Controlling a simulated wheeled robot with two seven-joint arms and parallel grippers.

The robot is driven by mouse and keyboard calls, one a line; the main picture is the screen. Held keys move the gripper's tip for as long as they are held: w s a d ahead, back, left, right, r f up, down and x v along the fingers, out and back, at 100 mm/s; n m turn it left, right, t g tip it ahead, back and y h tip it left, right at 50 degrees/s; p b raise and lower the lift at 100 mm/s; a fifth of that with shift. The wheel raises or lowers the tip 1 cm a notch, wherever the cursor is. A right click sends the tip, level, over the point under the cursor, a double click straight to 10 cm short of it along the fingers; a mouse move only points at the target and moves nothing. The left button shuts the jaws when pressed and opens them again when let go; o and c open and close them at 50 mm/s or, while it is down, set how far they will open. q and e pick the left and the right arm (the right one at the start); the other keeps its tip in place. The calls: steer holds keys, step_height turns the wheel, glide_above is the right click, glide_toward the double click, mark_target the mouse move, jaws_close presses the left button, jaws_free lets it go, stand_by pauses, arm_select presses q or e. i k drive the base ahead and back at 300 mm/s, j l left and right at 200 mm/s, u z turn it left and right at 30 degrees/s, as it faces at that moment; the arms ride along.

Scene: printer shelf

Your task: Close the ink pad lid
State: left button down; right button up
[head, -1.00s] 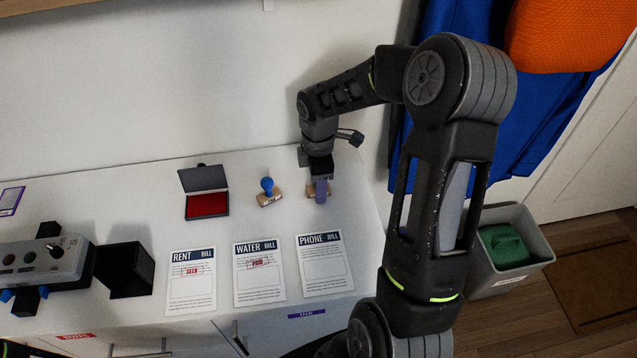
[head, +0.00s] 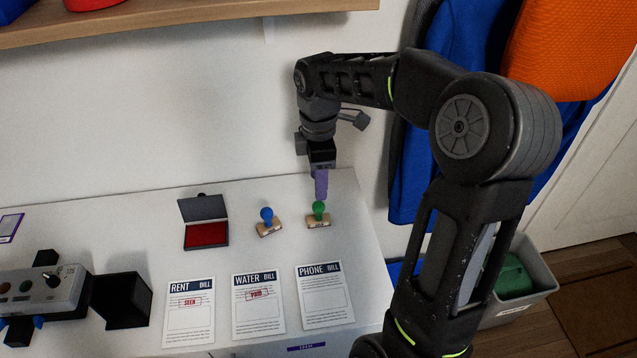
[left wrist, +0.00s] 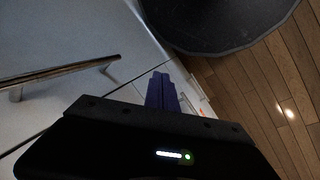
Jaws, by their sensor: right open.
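The ink pad (head: 206,234) sits open on the white table in the head view. Its dark lid (head: 202,208) stands raised at the back, above the red pad. My right gripper (head: 321,197) is open, pointing down just above the green-handled stamp (head: 318,214), to the right of the ink pad. Whether its fingertips touch the green knob is hard to tell. My left gripper (left wrist: 163,92) shows only in the left wrist view, its purple fingers together with nothing between them, beside the cabinet front and above the floor.
A blue-handled stamp (head: 268,221) stands between the ink pad and the green stamp. Rent (head: 190,312), water (head: 258,305) and phone (head: 324,297) bills lie in front. A black box (head: 122,300) and a grey control panel (head: 40,292) are at left. A shelf (head: 190,18) hangs above.

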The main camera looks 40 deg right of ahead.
mark_target(201, 208)
steer(key=k+j, duration=0.75)
steer(key=j, duration=0.2)
